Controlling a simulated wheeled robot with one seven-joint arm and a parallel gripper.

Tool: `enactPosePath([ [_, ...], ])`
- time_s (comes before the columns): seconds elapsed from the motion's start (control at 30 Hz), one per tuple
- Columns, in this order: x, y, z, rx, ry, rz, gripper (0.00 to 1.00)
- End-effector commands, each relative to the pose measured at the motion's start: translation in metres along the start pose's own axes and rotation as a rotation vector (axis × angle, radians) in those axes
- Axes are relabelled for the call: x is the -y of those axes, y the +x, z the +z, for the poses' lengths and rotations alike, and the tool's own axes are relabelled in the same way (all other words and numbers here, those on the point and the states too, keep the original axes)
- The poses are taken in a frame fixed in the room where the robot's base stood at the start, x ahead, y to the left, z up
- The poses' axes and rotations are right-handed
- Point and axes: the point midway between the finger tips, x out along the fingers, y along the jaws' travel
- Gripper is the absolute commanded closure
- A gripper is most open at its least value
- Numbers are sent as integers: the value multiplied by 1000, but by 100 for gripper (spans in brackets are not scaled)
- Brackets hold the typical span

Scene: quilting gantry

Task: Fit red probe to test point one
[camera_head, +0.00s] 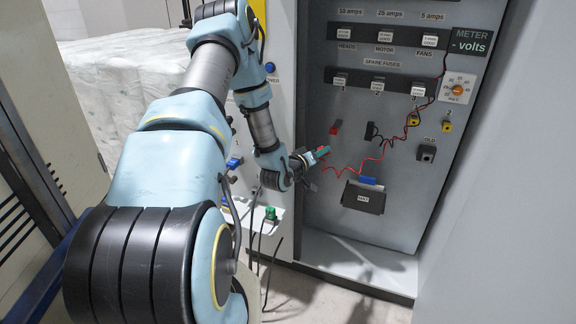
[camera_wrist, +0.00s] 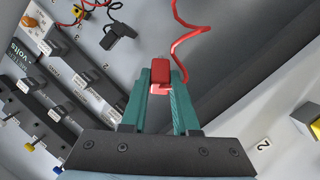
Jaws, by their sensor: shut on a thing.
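My gripper (camera_head: 322,151) is shut on the red probe (camera_wrist: 161,73), seen between the green fingertips in the wrist view. Its red lead (camera_wrist: 188,36) runs from it towards the meter side of the panel. In the head view the gripper is in front of the grey panel, below and left of a red piece (camera_head: 336,127). Two yellow test points are to the right: the left one (camera_head: 413,120), apparently number one, and the right one (camera_head: 446,126). The held probe is apart from both. A black probe (camera_head: 371,132) sits between the red piece and the left test point.
Fuse rows (camera_head: 378,82) and an orange dial (camera_head: 457,88) are above and right. A black bin (camera_head: 363,197) is low on the panel. Red and black leads hang across its middle. A green plug (camera_head: 270,214) stands on a ledge at left.

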Motion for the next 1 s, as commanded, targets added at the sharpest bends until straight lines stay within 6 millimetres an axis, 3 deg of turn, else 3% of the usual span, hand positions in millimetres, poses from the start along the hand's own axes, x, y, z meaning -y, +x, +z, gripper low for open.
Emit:
enactPosePath([
  [0.03, -14, 20, 10, -10, -4, 25, 100],
  [0.2, -68, 76, 30, -60, -22, 79, 100],
  [0.5, -178, 153, 61, -239, -67, 96, 100],
  [0.6, -207, 163, 71, -346, -79, 54, 100],
  [0.7, -223, 161, 82, -465, -83, -11, 100],
  [1.0, -232, 144, 92, -643, -72, -122, 100],
])
